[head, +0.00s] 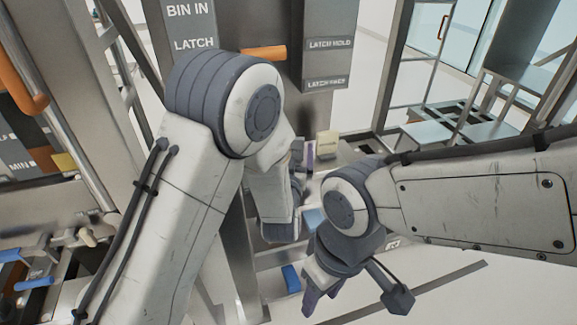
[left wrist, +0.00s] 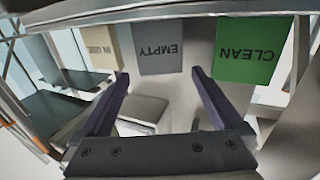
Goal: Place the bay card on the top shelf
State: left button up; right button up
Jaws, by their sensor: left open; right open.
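No card in view is marked as the bay card. In the left wrist view a grey card reading EMPTY (left wrist: 168,46) and a green card reading CLEAN (left wrist: 247,50) appear side by side, their lettering upside down. My left gripper (left wrist: 158,84) is open and nothing is between its fingers. Its fingers point toward the cards, apart from them. In the head view its purple finger (head: 309,157) shows partly behind my forearm. My right gripper (head: 318,296) is open, low in the head view, pointing down. I cannot tell which surface is the top shelf.
A beige box (head: 327,145) stands beyond my left gripper. A panel with an orange handle (head: 263,53) and LATCH labels rises at the back. A blue block (head: 291,278) lies below my left arm. A metal rack (head: 520,75) stands at the right.

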pick_arm(q)
jog(key=s, duration=0.8)
jog(key=shift+a, duration=0.35)
